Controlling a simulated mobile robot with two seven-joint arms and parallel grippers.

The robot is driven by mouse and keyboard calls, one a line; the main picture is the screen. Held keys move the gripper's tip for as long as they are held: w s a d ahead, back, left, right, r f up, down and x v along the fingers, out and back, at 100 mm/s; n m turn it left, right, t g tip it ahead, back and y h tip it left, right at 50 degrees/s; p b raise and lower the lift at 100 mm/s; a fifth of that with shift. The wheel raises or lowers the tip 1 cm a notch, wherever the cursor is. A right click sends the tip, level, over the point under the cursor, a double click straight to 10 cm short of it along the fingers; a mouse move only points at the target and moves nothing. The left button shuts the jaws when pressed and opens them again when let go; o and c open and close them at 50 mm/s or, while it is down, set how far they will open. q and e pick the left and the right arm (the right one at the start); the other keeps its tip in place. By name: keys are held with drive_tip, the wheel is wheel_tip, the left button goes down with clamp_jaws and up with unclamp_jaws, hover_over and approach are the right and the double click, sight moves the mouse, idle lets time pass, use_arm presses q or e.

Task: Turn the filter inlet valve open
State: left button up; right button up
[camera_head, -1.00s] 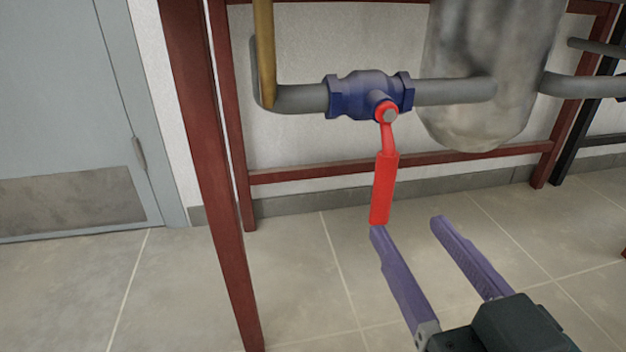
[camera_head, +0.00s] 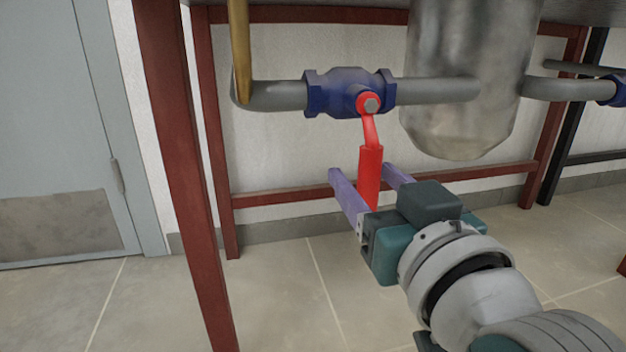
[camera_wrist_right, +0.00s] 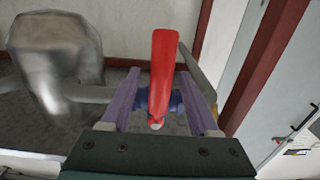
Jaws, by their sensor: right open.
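The blue filter inlet valve (camera_head: 335,92) sits on a grey horizontal pipe in the head view. Its red handle (camera_head: 370,175) hangs down from the valve's pivot, nearly vertical, across the pipe. My right gripper (camera_head: 362,172) is open, with one purple finger on each side of the handle's lower part. In the right wrist view the red handle (camera_wrist_right: 163,75) lies between the two fingers, with the blue valve body (camera_wrist_right: 174,100) partly hidden behind it. I cannot tell whether a finger touches the handle. My left gripper is not in view.
A metal tank (camera_head: 465,80) stands right of the valve. A brown vertical pipe (camera_head: 240,50) rises at the left. Red frame legs (camera_head: 185,170) and a low red crossbar (camera_head: 290,193) surround the area. A grey door (camera_head: 55,130) is at far left.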

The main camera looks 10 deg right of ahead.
clamp_jaws()
idle(0.3)
idle(1.0)
